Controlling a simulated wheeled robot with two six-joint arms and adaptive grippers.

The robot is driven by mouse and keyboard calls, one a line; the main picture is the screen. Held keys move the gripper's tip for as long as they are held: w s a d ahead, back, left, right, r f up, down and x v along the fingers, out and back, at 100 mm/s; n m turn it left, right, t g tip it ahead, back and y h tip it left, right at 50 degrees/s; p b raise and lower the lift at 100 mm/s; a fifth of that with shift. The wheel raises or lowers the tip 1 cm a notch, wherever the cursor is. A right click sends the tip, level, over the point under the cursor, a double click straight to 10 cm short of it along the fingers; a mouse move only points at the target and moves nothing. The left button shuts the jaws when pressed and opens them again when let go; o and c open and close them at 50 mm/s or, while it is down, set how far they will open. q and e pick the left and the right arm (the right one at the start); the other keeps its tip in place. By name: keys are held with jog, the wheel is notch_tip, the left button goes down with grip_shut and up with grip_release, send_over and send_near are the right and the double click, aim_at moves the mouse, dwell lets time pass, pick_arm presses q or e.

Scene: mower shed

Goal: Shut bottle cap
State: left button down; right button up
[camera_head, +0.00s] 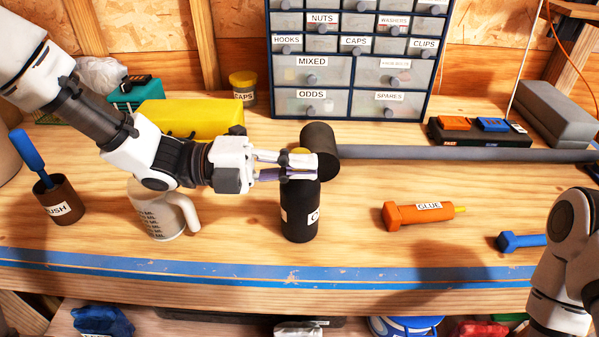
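A black bottle (299,219) with white lettering stands upright at the middle of the bench. A small yellow part (299,151), perhaps its cap, shows at its top just behind my fingers. My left gripper (313,166) reaches in from the left with its fingers level across the bottle's top. A narrow gap shows between the fingers, but what lies between them is hidden, so I cannot tell whether they grip the cap. Of my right arm only links show at the lower right; its gripper is out of view.
A mallet (450,153) lies behind the bottle, its dark head close to my fingertips. A white jug (157,216) stands left, under my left arm. A drawer cabinet (350,75) stands behind. Bench space in front is clear.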

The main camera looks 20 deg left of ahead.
pick_arm(q)
jog(key=c, duration=1.3)
grip_release()
jog(key=v, duration=0.7)
jog(key=shift+a, duration=0.3)
